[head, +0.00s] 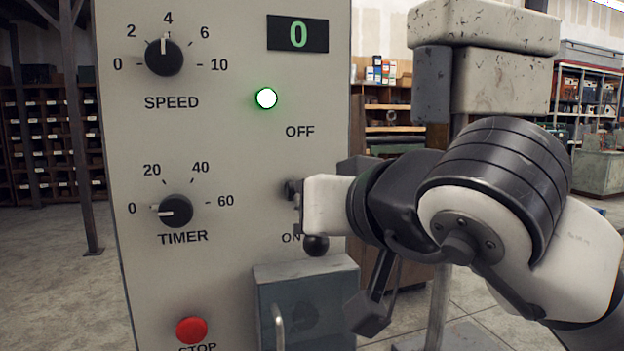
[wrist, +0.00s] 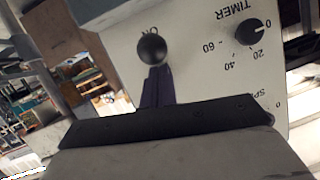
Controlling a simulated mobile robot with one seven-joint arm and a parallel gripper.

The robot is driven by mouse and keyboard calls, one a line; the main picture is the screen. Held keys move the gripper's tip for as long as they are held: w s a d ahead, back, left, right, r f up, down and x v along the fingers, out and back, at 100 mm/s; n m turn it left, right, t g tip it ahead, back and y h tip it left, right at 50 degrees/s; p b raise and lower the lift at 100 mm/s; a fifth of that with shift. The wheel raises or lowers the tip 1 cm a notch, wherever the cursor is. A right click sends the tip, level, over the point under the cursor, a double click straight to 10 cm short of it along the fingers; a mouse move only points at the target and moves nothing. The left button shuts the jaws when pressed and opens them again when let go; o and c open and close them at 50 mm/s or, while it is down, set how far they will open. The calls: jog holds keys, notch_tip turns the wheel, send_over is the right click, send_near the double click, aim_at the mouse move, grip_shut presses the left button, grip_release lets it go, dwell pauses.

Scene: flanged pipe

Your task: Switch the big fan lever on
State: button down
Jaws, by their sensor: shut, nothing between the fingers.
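The fan lever has a black ball knob (head: 316,245) on the front of the grey control panel (head: 235,150). The knob is low, beside the ON label, well below OFF. The lever's pivot (head: 291,188) shows just left of my gripper (head: 304,203), which is at the lever above the knob and hides most of its shaft. My gripper is shut with nothing held. In the wrist view, where the panel appears upside down, the knob (wrist: 152,50) covers part of the ON label. I cannot tell whether my gripper touches the lever.
The panel carries a SPEED dial (head: 164,57), a TIMER dial (head: 176,211), a lit lamp (head: 266,98), a display reading 0 (head: 297,34) and a red STOP button (head: 191,330). A grey box with a handle (head: 305,305) juts out below the lever. Shelves stand behind.

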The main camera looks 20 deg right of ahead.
jog(key=shift+f+b, duration=0.75)
jog(key=shift+b, duration=0.05)
jog(key=shift+r, duration=0.1)
